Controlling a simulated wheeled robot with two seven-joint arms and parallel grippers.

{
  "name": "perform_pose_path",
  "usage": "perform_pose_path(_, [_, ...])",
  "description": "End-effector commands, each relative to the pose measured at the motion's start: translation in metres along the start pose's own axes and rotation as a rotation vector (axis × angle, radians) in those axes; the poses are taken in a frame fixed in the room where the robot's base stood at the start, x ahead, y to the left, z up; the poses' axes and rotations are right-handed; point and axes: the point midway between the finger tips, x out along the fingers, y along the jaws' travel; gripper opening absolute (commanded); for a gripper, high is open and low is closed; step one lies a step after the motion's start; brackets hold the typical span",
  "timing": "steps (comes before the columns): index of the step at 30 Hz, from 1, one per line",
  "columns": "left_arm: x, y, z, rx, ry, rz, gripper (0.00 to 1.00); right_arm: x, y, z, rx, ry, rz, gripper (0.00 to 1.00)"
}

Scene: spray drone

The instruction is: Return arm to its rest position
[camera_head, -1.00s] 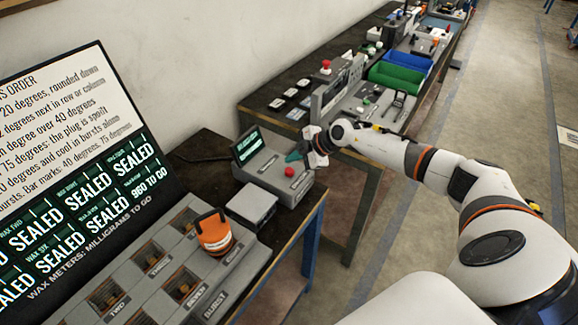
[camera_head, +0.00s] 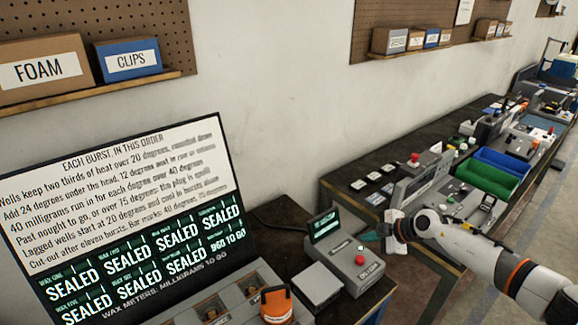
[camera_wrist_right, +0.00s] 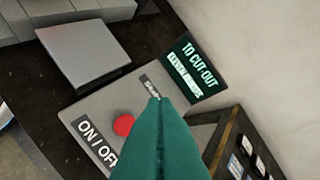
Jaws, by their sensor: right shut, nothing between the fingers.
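My right arm (camera_head: 480,250) comes in from the right in the head view. Its gripper, with teal fingers (camera_head: 371,237), is at the grey control box (camera_head: 345,280), near the box's red button (camera_head: 360,261). In the right wrist view the teal fingers (camera_wrist_right: 160,112) are pressed together with nothing between them. They cover part of the box top, beside the red button (camera_wrist_right: 123,125) and below the small "TO CUT-OUT" screen (camera_wrist_right: 193,69). I cannot tell whether they touch the box. My left gripper is out of view.
A large screen (camera_head: 130,215) shows several "SEALED" tiles and one "960 TO GO". An orange-handled tool (camera_head: 277,307) stands on the grey well block, and a grey block (camera_head: 316,284) sits beside the box. Green (camera_head: 487,178) and blue (camera_head: 505,162) bins lie on the far bench.

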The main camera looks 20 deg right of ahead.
Motion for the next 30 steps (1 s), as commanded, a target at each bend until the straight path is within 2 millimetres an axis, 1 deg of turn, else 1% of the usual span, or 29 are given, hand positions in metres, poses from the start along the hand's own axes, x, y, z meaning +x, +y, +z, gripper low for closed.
perform_pose_path(2, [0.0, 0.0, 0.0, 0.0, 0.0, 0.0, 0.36, 0.002, 0.002, 0.005, -0.002, -0.014, -0.005, 0.0])
perform_pose_path(5, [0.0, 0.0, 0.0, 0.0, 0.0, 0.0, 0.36, 0.014, 0.008, 0.03, -0.01, -0.089, -0.043, 0.0])
perform_pose_path(8, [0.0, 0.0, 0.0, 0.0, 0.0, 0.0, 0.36, 0.029, 0.021, 0.082, -0.005, -0.242, -0.149, 0.0])
perform_pose_path(9, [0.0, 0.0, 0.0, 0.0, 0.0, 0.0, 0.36, 0.033, 0.027, 0.111, 0.015, -0.32, -0.22, 0.0])
perform_pose_path(11, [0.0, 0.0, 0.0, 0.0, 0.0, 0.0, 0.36, 0.032, 0.034, 0.149, 0.077, -0.418, -0.352, 0.0])
perform_pose_path(12, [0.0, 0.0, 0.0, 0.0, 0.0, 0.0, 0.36, 0.027, 0.037, 0.167, 0.136, -0.455, -0.442, 0.0])
perform_pose_path(14, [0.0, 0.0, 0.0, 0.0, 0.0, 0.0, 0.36, 0.017, 0.042, 0.182, 0.24, -0.468, -0.567, 0.0])
perform_pose_path(15, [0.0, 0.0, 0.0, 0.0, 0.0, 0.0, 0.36, 0.009, 0.046, 0.185, 0.322, -0.451, -0.639, 0.0])
perform_pose_path(17, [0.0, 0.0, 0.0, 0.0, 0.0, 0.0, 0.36, -0.002, 0.057, 0.181, 0.452, -0.388, -0.724, 0.0])
perform_pose_path(18, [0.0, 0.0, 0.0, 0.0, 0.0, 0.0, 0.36, -0.009, 0.068, 0.174, 0.541, -0.324, -0.763, 0.0])
perform_pose_path(20, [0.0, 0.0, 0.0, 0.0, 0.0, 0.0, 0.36, -0.018, 0.09, 0.16, 0.674, -0.204, -0.785, 0.0])
perform_pose_path(21, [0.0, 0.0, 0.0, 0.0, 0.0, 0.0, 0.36, -0.024, 0.109, 0.149, 0.754, -0.113, -0.777, 0.0])
perform_pose_path(23, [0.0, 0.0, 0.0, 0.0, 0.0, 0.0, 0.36, -0.032, 0.14, 0.135, 0.857, 0.021, -0.735, 0.0])
perform_pose_path(24, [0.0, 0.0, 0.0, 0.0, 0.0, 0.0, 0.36, -0.037, 0.16, 0.128, 0.91, 0.1, -0.694, 0.0])
perform_pose_path(27, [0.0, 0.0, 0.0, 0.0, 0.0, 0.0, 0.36, -0.049, 0.204, 0.119, 0.997, 0.252, -0.581, 0.0])
perform_pose_path(30, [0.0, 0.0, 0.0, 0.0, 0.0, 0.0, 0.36, -0.061, 0.24, 0.116, 1.048, 0.357, -0.469, 0.0])
